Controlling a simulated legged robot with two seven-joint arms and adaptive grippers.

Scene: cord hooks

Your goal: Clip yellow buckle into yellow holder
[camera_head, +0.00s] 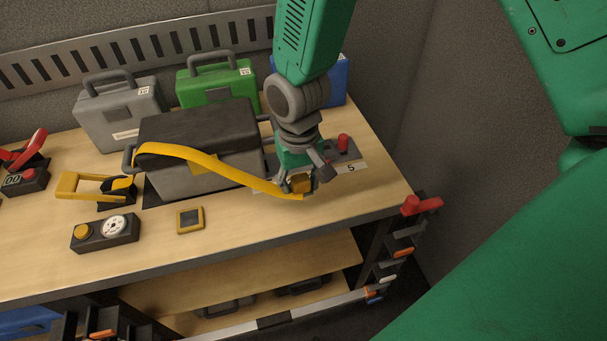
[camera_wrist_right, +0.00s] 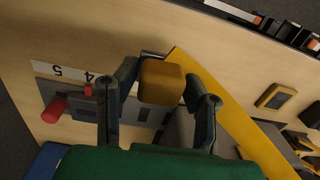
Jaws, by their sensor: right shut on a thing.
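My right gripper (camera_head: 301,187) is shut on the yellow buckle (camera_head: 299,183), a block at the end of a yellow strap (camera_head: 215,166). In the right wrist view the buckle (camera_wrist_right: 160,82) sits between the two dark fingers (camera_wrist_right: 160,88). The strap runs from the buckle across the front of a black-and-grey case (camera_head: 197,137) to its left side. A small square yellow frame with a dark centre, which looks like the yellow holder (camera_head: 190,220), lies on the table left of the gripper. It also shows in the right wrist view (camera_wrist_right: 275,97). My left gripper is not in view.
Grey (camera_head: 120,112) and green (camera_head: 217,84) cases stand behind, with a blue one partly hidden. A yellow-handled device (camera_head: 95,187) and a dial box (camera_head: 105,233) sit at left. A red-knobbed panel (camera_head: 342,150) is right of the gripper.

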